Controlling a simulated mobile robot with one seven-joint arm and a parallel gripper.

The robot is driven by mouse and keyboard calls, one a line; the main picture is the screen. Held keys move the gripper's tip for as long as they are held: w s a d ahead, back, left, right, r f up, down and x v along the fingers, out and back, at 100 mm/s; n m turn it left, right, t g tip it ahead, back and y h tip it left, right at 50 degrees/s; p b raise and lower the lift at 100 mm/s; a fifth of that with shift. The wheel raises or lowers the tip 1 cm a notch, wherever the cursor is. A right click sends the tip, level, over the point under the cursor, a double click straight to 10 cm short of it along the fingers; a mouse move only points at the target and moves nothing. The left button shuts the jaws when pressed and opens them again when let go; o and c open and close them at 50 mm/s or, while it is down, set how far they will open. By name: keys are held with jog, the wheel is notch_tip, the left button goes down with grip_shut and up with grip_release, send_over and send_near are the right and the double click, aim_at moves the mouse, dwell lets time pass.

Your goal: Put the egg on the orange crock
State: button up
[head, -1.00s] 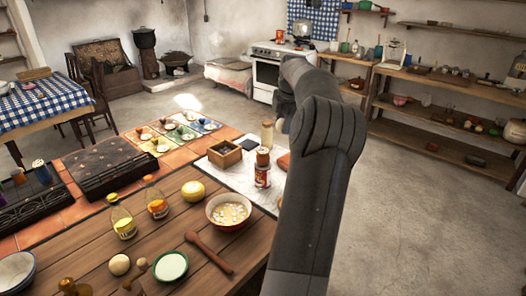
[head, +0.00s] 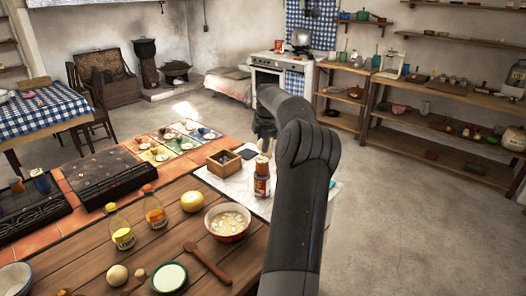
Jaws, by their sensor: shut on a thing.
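I cannot tell whether either is the egg. A small orange-red vessel (head: 278,45) stands on the stove at the back. I cannot tell whether it is the orange crock.
A can (head: 262,184) stands on a white cloth beside a wooden box (head: 224,162). Open floor (head: 410,220) lies to the right.

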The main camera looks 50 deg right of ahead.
jog(key=shift+f, duration=1.75)
jog(key=shift+f, duration=0.15)
jog(key=o, duration=0.7)
jog(key=v, duration=1.2)
